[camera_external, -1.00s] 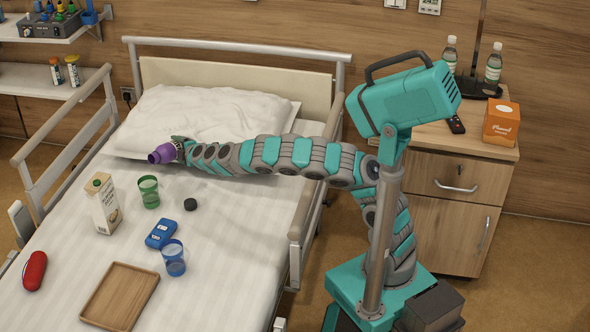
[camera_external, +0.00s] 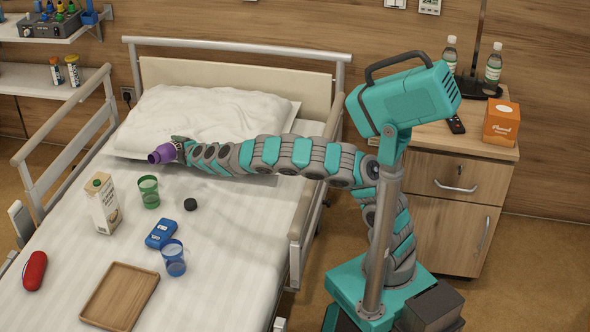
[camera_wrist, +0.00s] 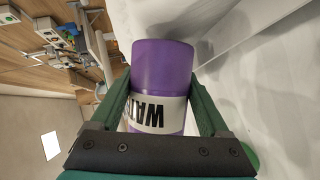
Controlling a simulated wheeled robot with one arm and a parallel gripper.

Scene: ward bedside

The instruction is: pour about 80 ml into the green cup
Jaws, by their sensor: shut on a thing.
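A purple bottle (camera_external: 162,153) with a white label is in my gripper (camera_external: 178,150), tilted over toward the left above the bed near the pillow. In the wrist view the purple bottle (camera_wrist: 163,68) lies between the two green fingers of my gripper (camera_wrist: 162,110), with part of a "WAT" label showing. The green cup (camera_external: 149,191) is a clear green tumbler standing upright on the bed, below and left of the bottle in the picture. The bottle's mouth and the liquid level in the cup cannot be made out. A green edge shows at the lower right of the wrist view.
A carton (camera_external: 104,204) stands left of the green cup. A black round cap (camera_external: 190,204), a blue device (camera_external: 161,234), a blue cup (camera_external: 174,258), a wooden tray (camera_external: 119,297) and a red case (camera_external: 35,271) lie around on the bed. The pillow (camera_external: 200,115) is behind.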

